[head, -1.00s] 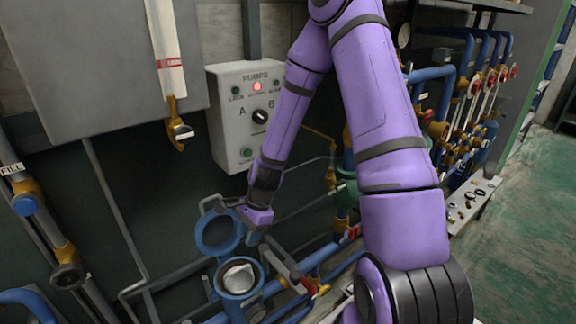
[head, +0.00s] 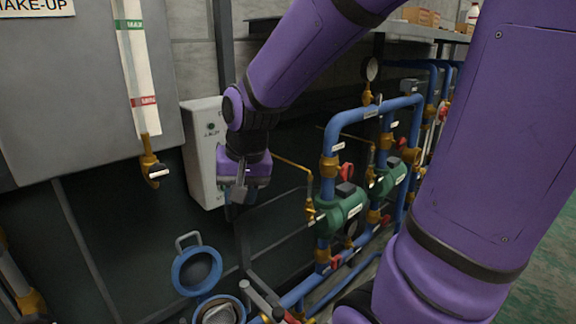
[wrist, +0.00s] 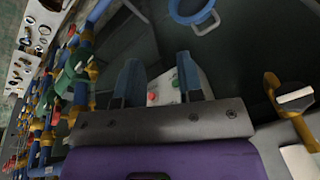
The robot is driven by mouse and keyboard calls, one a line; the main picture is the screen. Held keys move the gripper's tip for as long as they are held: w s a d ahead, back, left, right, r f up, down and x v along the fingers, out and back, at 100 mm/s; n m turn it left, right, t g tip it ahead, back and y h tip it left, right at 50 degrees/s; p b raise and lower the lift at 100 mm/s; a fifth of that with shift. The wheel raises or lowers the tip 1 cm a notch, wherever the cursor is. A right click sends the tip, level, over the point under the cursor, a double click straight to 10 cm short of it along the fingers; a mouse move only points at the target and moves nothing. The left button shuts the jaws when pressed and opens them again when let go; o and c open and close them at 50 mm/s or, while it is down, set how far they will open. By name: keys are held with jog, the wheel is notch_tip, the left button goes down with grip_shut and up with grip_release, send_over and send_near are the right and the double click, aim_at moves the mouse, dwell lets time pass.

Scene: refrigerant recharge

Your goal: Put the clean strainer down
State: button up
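The blue strainer housing (head: 243,312) is at the bottom edge of the head view, partly cut off. A pale grey strainer (head: 217,315) sits inside its round mouth; whether it is clean I cannot tell. The housing's round blue lid (head: 177,277), with a grey handle, stands swung open behind it. A blue ring with a handle, apparently this lid (wrist: 188,14), shows at the top of the wrist view. My gripper (head: 241,192) hangs above and right of the lid, in front of the control box. In the wrist view its fingers (wrist: 160,78) are apart with nothing between them.
The white pump control box (head: 203,150) is close behind my gripper. A brass tap (head: 152,165) hangs under the grey tank (head: 70,90) at left. Blue pipes with green pumps (head: 343,208) stand at right. A tray of small parts (wrist: 28,45) is at the wrist view's upper left.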

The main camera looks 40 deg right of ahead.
jog(key=s+d+r+n+t, duration=0.1)
jog(key=s+r+n+t, duration=0.1)
jog(key=s+r+n, duration=0.3)
jog(key=shift+s+r+n, duration=0.3)
jog(key=shift+s+r, duration=2)
jog(key=shift+s, duration=1.5)
jog(key=shift+o, duration=0.3)
jog(key=shift+d, duration=0.1)
